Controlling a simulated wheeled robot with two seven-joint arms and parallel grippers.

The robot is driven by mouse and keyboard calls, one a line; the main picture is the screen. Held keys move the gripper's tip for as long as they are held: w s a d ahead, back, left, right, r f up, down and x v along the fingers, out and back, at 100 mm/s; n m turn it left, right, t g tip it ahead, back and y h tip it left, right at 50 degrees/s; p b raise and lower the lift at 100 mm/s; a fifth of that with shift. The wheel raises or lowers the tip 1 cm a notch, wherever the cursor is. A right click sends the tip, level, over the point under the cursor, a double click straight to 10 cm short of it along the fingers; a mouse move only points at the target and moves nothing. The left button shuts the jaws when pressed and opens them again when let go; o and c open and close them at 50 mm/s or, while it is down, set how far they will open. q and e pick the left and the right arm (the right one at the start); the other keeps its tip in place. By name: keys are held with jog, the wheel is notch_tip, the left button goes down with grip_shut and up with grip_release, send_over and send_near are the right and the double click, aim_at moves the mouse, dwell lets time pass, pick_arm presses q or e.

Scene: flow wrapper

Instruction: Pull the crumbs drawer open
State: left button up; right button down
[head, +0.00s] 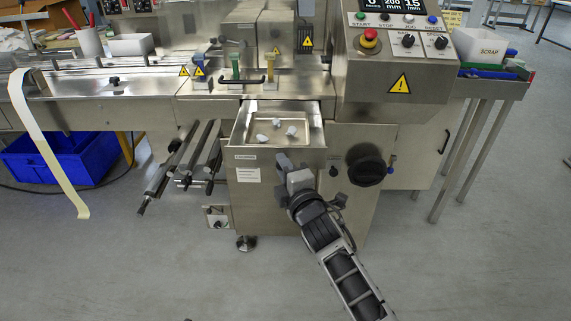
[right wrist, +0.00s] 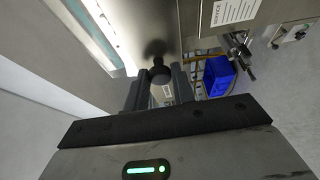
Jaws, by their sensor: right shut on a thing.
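The crumbs drawer (head: 252,156) stands pulled out from the front of the steel machine, its open top showing a shallow tray with 3 pale crumbs (head: 277,122) in it. Its front panel carries a small label at the upper left. My right gripper (head: 284,165) is at the upper middle of the drawer front and covers the knob there in the head view. In the right wrist view a dark round knob (right wrist: 160,73) sits between the fingers of my right gripper (right wrist: 157,84), which is shut on it. My left gripper is out of view.
A black handwheel (head: 367,170) is on the machine front, right of the drawer. Metal rods (head: 178,165) stick out at the left. A blue bin (head: 60,158) stands on the floor at the left. The floor in front is clear.

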dwell(0.3)
jog(key=c, duration=1.2)
grip_release()
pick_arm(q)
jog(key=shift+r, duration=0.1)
pick_arm(e)
jog(key=shift+s, duration=0.1)
pick_arm(q)
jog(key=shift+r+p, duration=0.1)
jog(key=shift+p, duration=0.55)
pick_arm(e)
jog(key=v, duration=1.5)
jog(key=shift+s+d, duration=0.2)
jog(key=shift+s, duration=0.15)
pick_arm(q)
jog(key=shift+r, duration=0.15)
